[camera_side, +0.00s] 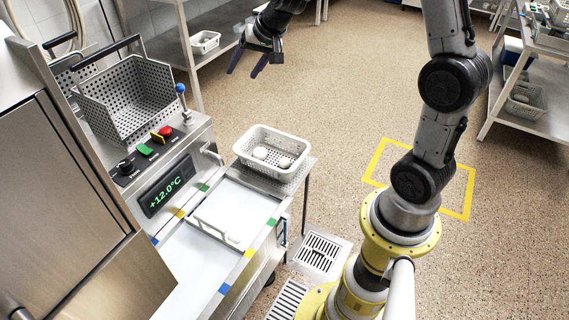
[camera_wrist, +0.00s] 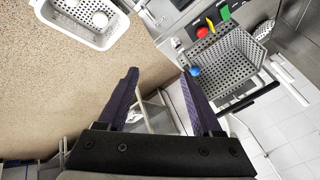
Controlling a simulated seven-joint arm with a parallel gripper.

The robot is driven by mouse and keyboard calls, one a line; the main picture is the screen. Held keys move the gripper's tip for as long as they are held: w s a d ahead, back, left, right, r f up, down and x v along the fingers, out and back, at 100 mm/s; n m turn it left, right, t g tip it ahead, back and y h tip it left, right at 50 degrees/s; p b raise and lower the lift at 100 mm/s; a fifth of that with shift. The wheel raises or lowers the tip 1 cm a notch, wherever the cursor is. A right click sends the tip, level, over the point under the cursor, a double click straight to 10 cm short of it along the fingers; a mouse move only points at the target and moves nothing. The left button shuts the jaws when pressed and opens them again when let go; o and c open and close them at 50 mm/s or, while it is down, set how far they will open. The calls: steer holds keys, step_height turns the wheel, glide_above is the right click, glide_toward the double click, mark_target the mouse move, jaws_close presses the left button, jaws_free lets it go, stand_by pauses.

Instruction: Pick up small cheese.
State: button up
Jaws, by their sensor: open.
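A white perforated basket (camera_side: 243,146) stands on the metal counter's end in the side view and holds two round white cheeses. The left one (camera_side: 260,153) looks larger and the right one, the small cheese (camera_side: 284,162), looks smaller and lies lower in the basket. The basket (camera_wrist: 118,40) is cut by the top edge of the wrist view, with one white round piece (camera_wrist: 100,20) clear inside. My gripper (camera_side: 245,73) is open and empty, high above the floor beyond the basket. Its two dark purple fingers (camera_wrist: 158,74) are spread apart, away from the basket.
A large metal perforated fryer-type basket (camera_side: 125,100) stands left, near a blue-knobbed lever (camera_side: 181,90) and a red button (camera_side: 165,131). Shelves (camera_side: 215,45) with a white basket stand behind. A white tray surface (camera_side: 235,210) lies before the cheese basket. Open floor lies to its right.

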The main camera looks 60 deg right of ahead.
steer(key=w+d+f+m+g, duration=0.1)
steer(key=d+f+m, duration=0.1)
steer(key=d+f, duration=0.45)
steer(key=w+d+f+m+g, duration=0.1)
steer(key=d+f, duration=0.3)
steer(key=f, duration=0.5)
steer(key=m+g, duration=0.2)
steer(key=m, duration=0.1)
glide_toward(285, 159)
steer(key=shift+y, duration=0.3)
steer(key=x, duration=0.5)
steer(key=shift+d+x, duration=0.2)
steer(key=shift+x, duration=2.3)
steer(key=shift+s, duration=0.15)
steer(key=shift+c, duration=0.4)
jaws_close()
steer(key=shift+r, duration=0.1)
